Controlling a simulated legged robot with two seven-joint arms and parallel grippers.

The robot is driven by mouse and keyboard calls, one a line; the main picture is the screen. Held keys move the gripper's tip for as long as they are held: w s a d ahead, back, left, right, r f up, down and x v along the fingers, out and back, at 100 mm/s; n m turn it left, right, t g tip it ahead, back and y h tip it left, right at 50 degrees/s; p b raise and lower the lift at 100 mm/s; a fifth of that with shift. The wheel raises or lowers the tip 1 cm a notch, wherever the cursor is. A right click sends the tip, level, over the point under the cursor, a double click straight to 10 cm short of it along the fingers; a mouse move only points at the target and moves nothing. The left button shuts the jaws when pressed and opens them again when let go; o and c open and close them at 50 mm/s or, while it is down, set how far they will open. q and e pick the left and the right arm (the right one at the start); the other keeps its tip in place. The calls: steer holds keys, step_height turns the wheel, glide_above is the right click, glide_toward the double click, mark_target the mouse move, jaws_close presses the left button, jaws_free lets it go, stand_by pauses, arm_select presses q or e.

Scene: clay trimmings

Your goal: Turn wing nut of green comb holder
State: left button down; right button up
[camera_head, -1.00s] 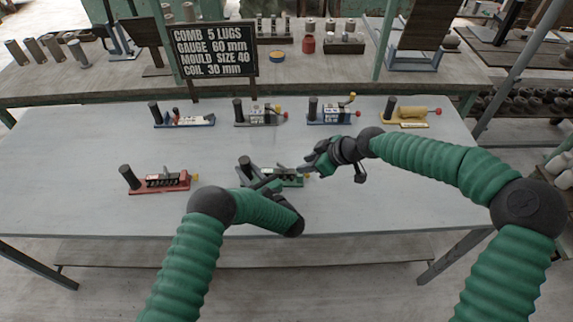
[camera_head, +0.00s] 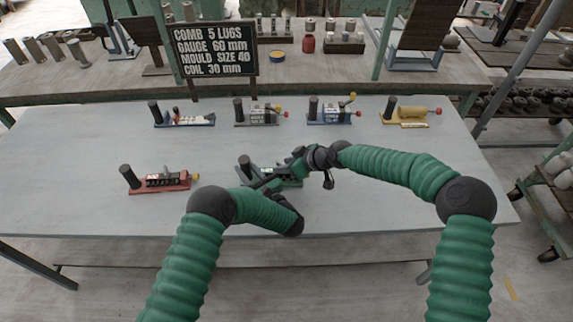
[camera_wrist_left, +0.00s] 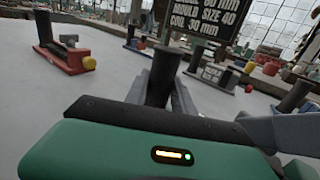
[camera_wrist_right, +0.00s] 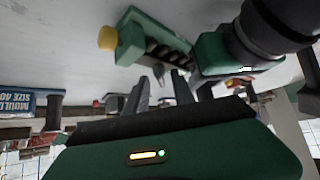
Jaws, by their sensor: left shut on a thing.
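The green comb holder (camera_head: 290,183) is at the front middle of the table, partly hidden by my arms. My left gripper (camera_head: 250,180) is shut on its black upright post (camera_wrist_left: 163,75), which stands between the fingers in the left wrist view. My right gripper (camera_head: 284,170) is over the holder. In the right wrist view its fingers (camera_wrist_right: 161,88) are apart, pointing at the holder's side below the dark comb teeth (camera_wrist_right: 168,52). A small grey metal part (camera_wrist_right: 158,73), perhaps the wing nut, shows between the fingertips; contact cannot be told. A yellow knob (camera_wrist_right: 107,38) is on the holder's end.
A red holder (camera_head: 165,182) stands to the left. A blue-based holder (camera_head: 190,121), a grey one (camera_head: 262,117), another blue one (camera_head: 333,116) and a yellow one (camera_head: 408,118) line the back. A black sign (camera_head: 213,50) stands behind. The table's right side is clear.

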jaws_close()
steer(key=shift+a, duration=0.1)
stand_by(0.3)
steer(key=shift+s+a+f+m+t+h, duration=0.1)
steer(key=shift+s+a+m+t+h, duration=0.15)
steer(key=shift+m+t+h, duration=0.5)
steer(key=shift+s+a+m+t+h, duration=0.1)
steer(key=shift+s+m+t+h, duration=0.2)
steer(key=shift+m, duration=0.85)
steer(key=shift+f+m+t+h, duration=0.1)
steer(key=shift+m+t+h, duration=0.15)
steer(key=shift+m+h, duration=0.4)
steer(key=shift+m, duration=0.35)
steer(key=shift+w, duration=0.1)
